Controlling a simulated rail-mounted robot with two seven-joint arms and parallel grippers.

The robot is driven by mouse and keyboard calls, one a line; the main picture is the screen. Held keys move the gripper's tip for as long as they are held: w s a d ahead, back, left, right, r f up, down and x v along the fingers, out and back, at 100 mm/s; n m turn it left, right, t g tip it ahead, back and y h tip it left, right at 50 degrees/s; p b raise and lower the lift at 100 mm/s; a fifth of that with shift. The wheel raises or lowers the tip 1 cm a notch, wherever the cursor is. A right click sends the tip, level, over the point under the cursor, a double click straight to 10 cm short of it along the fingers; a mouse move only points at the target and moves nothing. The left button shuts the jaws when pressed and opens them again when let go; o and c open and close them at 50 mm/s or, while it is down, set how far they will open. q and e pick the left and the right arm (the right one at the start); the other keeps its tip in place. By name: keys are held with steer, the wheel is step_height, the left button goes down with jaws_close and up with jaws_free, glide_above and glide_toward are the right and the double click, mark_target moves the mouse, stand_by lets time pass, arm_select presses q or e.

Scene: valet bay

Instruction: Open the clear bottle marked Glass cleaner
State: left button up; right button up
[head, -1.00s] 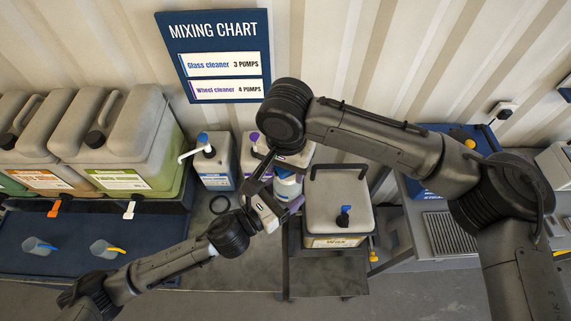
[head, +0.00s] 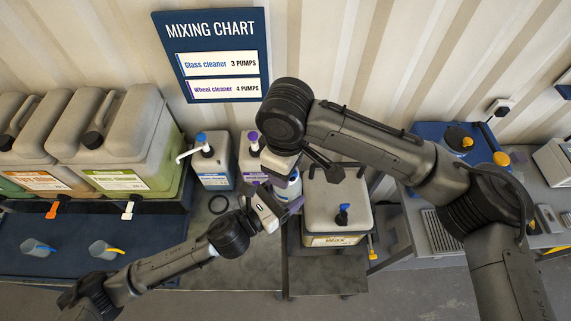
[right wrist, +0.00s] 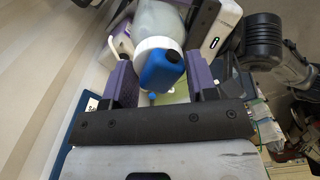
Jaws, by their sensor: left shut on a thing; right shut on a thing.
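The clear bottle (head: 292,187) stands in the middle of the head view, partly hidden by my grippers. Its label cannot be read. My left gripper (head: 277,211) is shut on the bottle's body from the front left. My right gripper (head: 288,165) is above the bottle and shut on its top. In the right wrist view, the purple fingers (right wrist: 160,78) of my right gripper flank the white cap (right wrist: 152,45) with its blue spout (right wrist: 161,70). The cloudy bottle body (right wrist: 158,18) lies behind the cap. Whether the cap is loose cannot be seen.
A pump jug with blue top (head: 213,162) and one with purple top (head: 252,160) stand behind left. A large jug (head: 335,210) stands close right. Big canisters (head: 120,125) stand at left. A mixing chart (head: 212,55) hangs on the wall.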

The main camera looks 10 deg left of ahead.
arm_select(q)
steer(key=shift+d, duration=0.15)
arm_select(e)
steer(key=n, duration=0.4)
steer(key=shift+a, duration=0.1)
steer(key=n, duration=0.8)
steer(key=shift+w+d, duration=0.2)
steer(key=shift+d, duration=0.05)
steer(key=n, duration=0.5)
steer(key=shift+w+d, duration=0.1)
steer(key=shift+w, duration=0.1)
steer(key=shift+r, duration=0.25)
steer(key=shift+c, duration=0.2)
arm_select(q)
steer(key=shift+f, duration=0.1)
arm_select(e)
steer(key=shift+r, duration=0.55)
arm_select(q)
steer(key=shift+a, duration=0.2)
arm_select(e)
steer(key=shift+s+r, duration=0.1)
steer(key=shift+r, duration=0.25)
